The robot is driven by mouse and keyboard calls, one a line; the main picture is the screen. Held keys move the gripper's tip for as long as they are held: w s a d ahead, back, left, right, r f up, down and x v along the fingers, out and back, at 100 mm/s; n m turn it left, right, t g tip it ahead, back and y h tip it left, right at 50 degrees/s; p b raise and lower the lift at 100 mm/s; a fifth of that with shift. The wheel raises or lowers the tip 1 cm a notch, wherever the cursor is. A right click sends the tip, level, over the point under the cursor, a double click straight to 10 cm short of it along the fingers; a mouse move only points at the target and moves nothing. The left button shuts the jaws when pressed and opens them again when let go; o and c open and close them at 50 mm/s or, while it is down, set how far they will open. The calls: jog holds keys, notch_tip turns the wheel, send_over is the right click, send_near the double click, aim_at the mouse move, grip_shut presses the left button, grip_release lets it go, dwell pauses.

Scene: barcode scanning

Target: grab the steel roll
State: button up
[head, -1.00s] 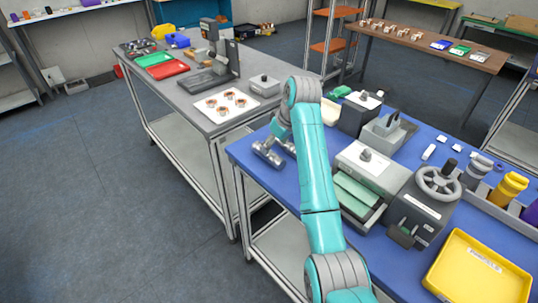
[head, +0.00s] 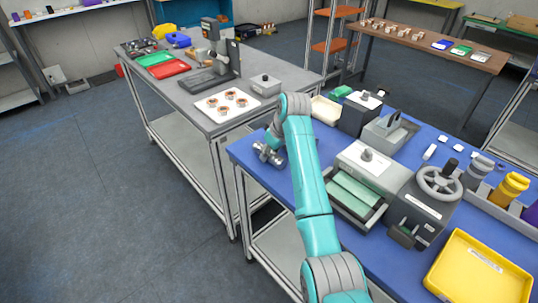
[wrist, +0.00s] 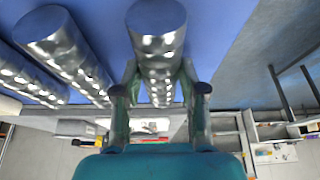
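Several shiny steel rolls lie side by side on the blue table top. In the wrist view one steel roll (wrist: 158,40) lies between the two fingers of my gripper (wrist: 160,85), with one finger on each side. The fingers look open around it, with little gap; contact is not clear. Two more steel rolls (wrist: 60,45) lie to the left in the wrist view. In the head view the rolls (head: 265,154) are at the left end of the blue table, and my gripper (head: 274,143) is down at them, partly hidden by my arm.
The blue table (head: 288,182) also holds a grey machine with green rollers (head: 355,192), a handwheel device (head: 438,183) and a yellow tray (head: 480,268). A grey table (head: 185,97) with a white plate of copper-coloured parts (head: 228,102) stands behind to the left.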

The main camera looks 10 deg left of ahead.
grip_shut()
jog(key=shift+r, duration=0.15)
